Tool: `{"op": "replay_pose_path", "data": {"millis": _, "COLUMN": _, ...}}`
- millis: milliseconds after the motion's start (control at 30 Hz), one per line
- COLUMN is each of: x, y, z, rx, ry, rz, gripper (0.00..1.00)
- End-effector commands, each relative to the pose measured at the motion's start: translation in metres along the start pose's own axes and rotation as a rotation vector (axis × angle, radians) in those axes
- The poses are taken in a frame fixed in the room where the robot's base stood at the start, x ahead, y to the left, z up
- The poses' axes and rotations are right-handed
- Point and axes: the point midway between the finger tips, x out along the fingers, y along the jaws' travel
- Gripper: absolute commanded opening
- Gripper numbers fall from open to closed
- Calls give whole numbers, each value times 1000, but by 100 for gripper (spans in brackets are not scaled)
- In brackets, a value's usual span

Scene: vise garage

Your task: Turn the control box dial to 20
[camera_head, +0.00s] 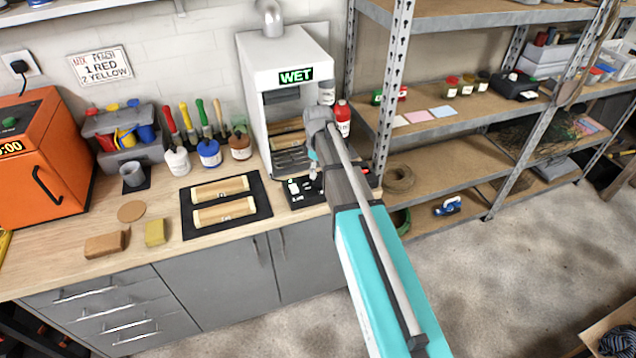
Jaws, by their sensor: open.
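A low black box (303,203) with a small green light and pale controls lies on the workbench in front of the white machine; it looks like the control box. My arm covers its right part, and I cannot make out a dial or its numbers. My gripper (316,175) points down just above this box, mostly hidden by my own arm. It is open, with nothing seen between its fingers. I cannot tell whether it touches the box.
The white machine (257,60) shows "WET" in green. A black mat (187,228) with two wooden pieces lies left of the box.

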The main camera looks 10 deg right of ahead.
Motion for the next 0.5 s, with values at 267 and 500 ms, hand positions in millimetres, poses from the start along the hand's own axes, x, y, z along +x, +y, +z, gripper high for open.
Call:
{"op": "replay_pose_path", "data": {"millis": 267, "x": 26, "y": 0, "z": 0, "rx": 0, "ry": 0, "rz": 0, "gripper": 87}}
{"op": "replay_pose_path", "data": {"millis": 500, "x": 38, "y": 0, "z": 0, "rx": 0, "ry": 0, "rz": 0, "gripper": 87}}
